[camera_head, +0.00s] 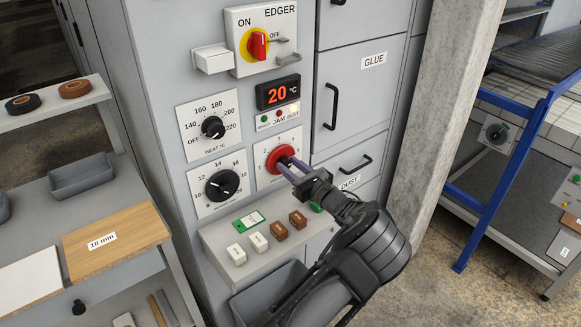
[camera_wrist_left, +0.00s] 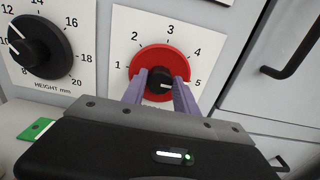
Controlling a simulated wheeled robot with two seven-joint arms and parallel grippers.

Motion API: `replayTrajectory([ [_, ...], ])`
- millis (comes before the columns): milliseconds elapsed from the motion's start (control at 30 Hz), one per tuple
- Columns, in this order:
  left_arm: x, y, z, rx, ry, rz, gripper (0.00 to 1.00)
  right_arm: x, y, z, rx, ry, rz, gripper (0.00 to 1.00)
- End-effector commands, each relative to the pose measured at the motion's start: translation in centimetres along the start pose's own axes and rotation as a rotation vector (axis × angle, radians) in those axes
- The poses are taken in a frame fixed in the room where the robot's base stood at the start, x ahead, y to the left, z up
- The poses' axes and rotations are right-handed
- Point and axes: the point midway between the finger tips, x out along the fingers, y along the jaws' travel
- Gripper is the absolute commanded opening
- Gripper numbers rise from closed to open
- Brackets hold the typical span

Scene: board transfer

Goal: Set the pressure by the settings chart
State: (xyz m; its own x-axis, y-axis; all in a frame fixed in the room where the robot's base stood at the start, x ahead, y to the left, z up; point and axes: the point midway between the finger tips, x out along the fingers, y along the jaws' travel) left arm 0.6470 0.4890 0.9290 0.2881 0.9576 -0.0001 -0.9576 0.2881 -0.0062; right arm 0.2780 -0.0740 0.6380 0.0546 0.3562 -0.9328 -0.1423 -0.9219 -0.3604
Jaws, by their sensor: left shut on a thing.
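A red round dial (camera_head: 276,158) with a black centre grip sits on a white plate on the grey machine front. In the left wrist view the red dial (camera_wrist_left: 149,57) has numbers 1 to 5 around it, and a white mark on the black grip (camera_wrist_left: 161,87) points right, toward 5. My left gripper (camera_head: 291,165) is shut on this grip, with its two purple fingers (camera_wrist_left: 160,84) on either side of it. The dial's name label is hidden by the gripper. I cannot make out a settings chart. My right gripper is not in view.
The black height knob (camera_head: 221,185) is left of the red dial, with the heat knob (camera_head: 213,127) above it. The edger switch (camera_head: 258,45) is at the top.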

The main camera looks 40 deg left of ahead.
Motion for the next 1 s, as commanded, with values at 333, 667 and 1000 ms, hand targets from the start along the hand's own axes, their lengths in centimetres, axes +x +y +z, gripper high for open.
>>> replayTrajectory([
  [333, 0.0, 0.0, -0.3, -0.107, 0.000, -0.001, 0.00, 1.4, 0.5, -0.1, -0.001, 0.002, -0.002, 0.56],
  [667, 0.0, 0.1, -0.6, -0.361, 0.000, -0.001, 0.00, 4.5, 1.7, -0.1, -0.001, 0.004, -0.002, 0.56],
  [1000, -0.1, 0.2, -0.8, -0.685, 0.001, -0.001, 0.00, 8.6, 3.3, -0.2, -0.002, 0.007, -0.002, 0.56],
])
